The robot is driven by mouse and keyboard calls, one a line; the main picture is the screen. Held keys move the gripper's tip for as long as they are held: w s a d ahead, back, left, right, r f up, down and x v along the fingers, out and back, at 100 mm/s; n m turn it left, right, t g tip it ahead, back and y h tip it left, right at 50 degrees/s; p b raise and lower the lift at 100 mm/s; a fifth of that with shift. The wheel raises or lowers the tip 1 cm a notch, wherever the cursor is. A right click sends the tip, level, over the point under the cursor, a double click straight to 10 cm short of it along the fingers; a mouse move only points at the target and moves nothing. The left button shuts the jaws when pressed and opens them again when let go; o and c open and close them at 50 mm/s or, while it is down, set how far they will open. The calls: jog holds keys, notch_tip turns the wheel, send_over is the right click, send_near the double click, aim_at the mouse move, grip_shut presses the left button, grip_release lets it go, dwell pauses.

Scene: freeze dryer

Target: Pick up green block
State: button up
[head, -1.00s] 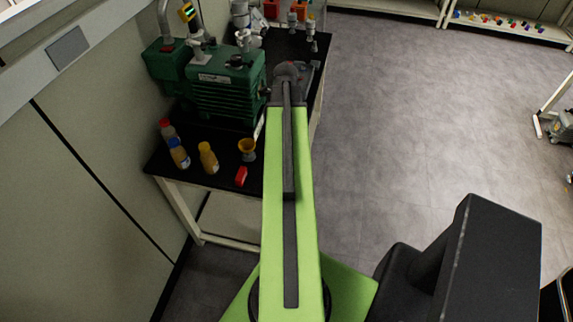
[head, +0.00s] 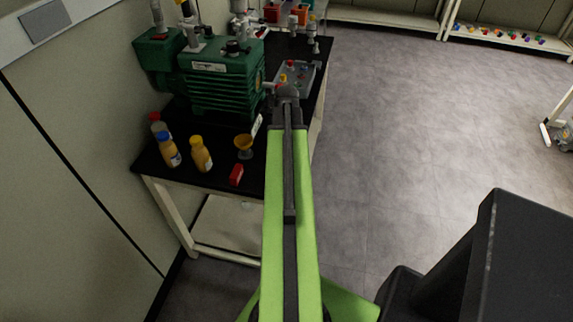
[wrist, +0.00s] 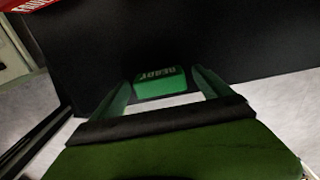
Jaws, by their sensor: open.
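The green block (wrist: 161,82), with white lettering that appears upside down, lies on the black table top in the wrist view. My gripper (wrist: 161,86) is open, with one green finger on each side of the block's near part in the picture. I cannot tell whether the fingers touch it or are still short of it. No block is seen held. In the head view the green block does not show; my arm seems to cover that part of the table.
A red block (head: 236,175) lies near the black table's (head: 215,182) front edge; a red lettered thing (wrist: 25,4) shows in the wrist view. Bottles (head: 201,155), a yellow funnel (head: 244,145) and a green pump (head: 222,80) stand left. A grey tray (head: 308,78) lies beyond.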

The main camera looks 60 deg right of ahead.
jog(key=shift+f, duration=0.1)
jog(key=c, duration=1.4)
jog(key=shift+r+p, duration=0.45)
jog(key=shift+p, duration=0.2)
jog(key=shift+c, duration=0.3)
notch_tip(320, 180, up, 4)
jog(key=p, duration=0.3)
jog(key=shift+f+p, duration=0.15)
jog(key=shift+p, duration=0.2)
jog(key=s+r+p, duration=0.6)
jog(key=s, duration=0.5)
jog(key=shift+s+d+r, duration=0.2)
jog(key=shift+s+d, duration=0.15)
jog(key=shift+d, duration=0.05)
